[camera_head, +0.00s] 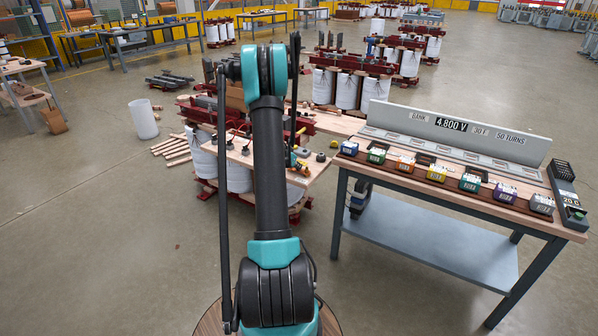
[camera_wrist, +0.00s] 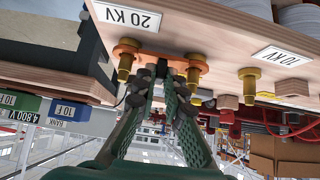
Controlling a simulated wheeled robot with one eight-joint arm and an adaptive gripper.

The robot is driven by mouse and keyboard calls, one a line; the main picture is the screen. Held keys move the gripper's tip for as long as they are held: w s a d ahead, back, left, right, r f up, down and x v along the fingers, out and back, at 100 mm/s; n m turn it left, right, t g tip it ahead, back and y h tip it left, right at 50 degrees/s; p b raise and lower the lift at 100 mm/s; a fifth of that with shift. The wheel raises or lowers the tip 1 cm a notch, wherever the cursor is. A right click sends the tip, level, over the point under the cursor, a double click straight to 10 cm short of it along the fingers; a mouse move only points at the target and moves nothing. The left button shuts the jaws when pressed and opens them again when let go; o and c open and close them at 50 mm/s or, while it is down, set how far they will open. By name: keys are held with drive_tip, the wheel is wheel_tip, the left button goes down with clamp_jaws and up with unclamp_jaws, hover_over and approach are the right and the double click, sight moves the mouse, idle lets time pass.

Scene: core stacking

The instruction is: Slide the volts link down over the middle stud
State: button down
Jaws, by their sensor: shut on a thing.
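The wrist view looks upside down. The link, a copper-orange bar (camera_wrist: 165,60), lies across the 20 KV side of a wooden board (camera_wrist: 200,20). My gripper (camera_wrist: 160,75), with green ribbed fingers and dark tips, is shut on its middle. A brass stud (camera_wrist: 126,66) shows at the link's left end. The middle stud (camera_wrist: 195,80) shows at its right end. A third brass stud (camera_wrist: 249,86) stands apart, farther right, by the 10 KV label. The fingertips hide part of the link; I cannot tell how far it sits down over the studs. In the head view my arm hides my gripper and the link.
The board (camera_head: 310,177) sits on a transformer with white coils (camera_head: 239,178). Small loose parts lie on its right side. A workbench (camera_head: 480,211) at right holds several coloured blocks and a grey 4,800 V panel (camera_head: 450,135). Open floor lies at left.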

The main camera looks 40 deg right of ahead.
wheel_tip(320, 180, up, 6)
drive_tip(key=shift+r, duration=0.15)
idle(1.4)
